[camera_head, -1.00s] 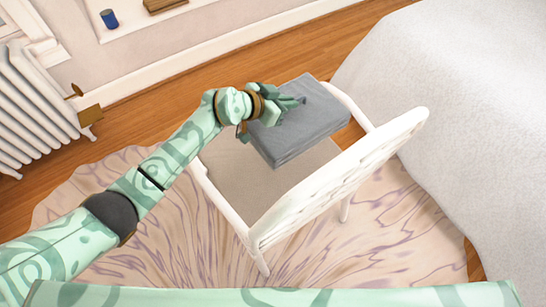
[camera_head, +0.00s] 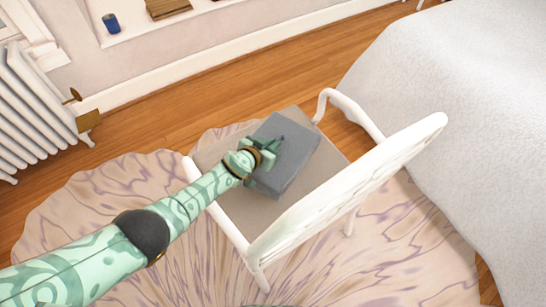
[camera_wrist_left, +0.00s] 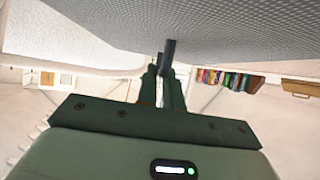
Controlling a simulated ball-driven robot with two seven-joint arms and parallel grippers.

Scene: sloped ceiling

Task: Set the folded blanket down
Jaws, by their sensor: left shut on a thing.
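The folded blanket (camera_head: 292,152) is a grey-blue, flat block over the beige seat of a white chair (camera_head: 225,223). My left gripper (camera_head: 277,146) is shut on the blanket at its left side. In the left wrist view the blanket's woven grey surface (camera_wrist_left: 230,28) fills the top, with the left gripper's fingers (camera_wrist_left: 168,62) reaching to it. I cannot tell whether the blanket touches the seat. My right gripper is not in view.
The chair's backrest and armrest (camera_head: 350,112) rise right of the blanket. A bed with a pale cover (camera_head: 455,110) stands at the right. A white radiator (camera_head: 38,105) is at the left. A patterned rug (camera_head: 100,205) lies under the chair.

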